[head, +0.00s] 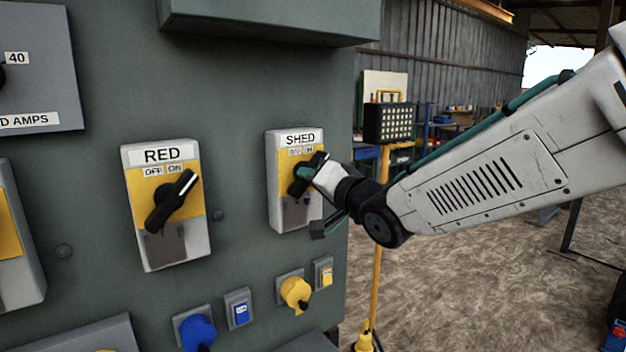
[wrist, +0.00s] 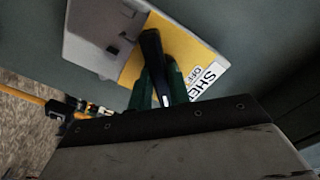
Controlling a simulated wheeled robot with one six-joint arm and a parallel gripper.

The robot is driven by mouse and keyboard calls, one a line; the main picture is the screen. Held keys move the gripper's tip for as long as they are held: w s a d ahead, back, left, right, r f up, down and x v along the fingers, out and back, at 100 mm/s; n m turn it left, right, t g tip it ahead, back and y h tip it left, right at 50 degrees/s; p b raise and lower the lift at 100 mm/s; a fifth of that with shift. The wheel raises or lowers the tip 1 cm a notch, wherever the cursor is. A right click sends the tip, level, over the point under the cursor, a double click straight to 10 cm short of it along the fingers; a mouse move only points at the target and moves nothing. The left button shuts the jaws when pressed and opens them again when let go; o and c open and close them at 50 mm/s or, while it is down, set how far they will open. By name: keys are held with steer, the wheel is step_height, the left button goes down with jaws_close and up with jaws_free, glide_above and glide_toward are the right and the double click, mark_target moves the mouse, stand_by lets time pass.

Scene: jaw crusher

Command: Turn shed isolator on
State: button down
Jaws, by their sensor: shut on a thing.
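The shed isolator (head: 274,190) is a grey box with a yellow plate and a SHED label, on the right part of the green panel. Its black rotary handle (head: 302,178) is tilted, with its upper end toward the right under the OFF/ON label, which is partly hidden. My gripper (head: 309,174) is at the handle and shut on it. In the wrist view the isolator box (wrist: 88,38) and the black handle (wrist: 153,62) show, with green fingers (wrist: 163,82) around the handle. The exact handle position against OFF and ON is hard to read.
The RED isolator (head: 165,205) is to the left, its handle tilted toward ON. A yellow socket (head: 295,292) and a blue socket (head: 197,331) sit below. A yellow lamp stand (head: 378,240) stands right of the panel edge. Open ground lies to the right.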

steer(key=c, duration=1.3)
jaws_free()
steer(key=v, duration=0.7)
steer(key=shift+s+d, duration=0.25)
steer(key=shift+s, duration=0.05)
steer(key=shift+f, duration=0.1)
